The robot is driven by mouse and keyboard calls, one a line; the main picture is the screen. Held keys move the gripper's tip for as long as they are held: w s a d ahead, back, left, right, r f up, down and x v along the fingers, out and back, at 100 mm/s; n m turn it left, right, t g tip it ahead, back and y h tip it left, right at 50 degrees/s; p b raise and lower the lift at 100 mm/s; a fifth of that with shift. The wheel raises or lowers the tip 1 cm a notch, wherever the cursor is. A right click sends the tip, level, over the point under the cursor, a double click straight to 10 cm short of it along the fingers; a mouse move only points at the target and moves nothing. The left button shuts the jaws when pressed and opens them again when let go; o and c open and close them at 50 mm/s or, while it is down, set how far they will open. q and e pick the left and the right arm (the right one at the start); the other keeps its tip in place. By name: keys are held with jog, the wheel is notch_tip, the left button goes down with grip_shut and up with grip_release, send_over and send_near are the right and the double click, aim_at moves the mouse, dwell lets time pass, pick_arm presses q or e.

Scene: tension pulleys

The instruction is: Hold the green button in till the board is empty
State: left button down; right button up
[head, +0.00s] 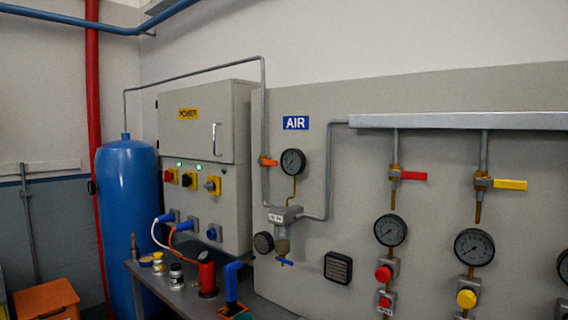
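No green button shows clearly in the head view. Two small lit green lamps, a left one (179,164) and a right one (199,167), sit on the lower face of the grey power cabinet (203,130). The large grey wall board (345,215) carries an AIR sign (296,123), pipes, gauges and valves. Neither of my grippers is in view.
A blue tank (128,220) stands at the left by a red pipe (93,120). An orange box (45,298) sits at lower left.

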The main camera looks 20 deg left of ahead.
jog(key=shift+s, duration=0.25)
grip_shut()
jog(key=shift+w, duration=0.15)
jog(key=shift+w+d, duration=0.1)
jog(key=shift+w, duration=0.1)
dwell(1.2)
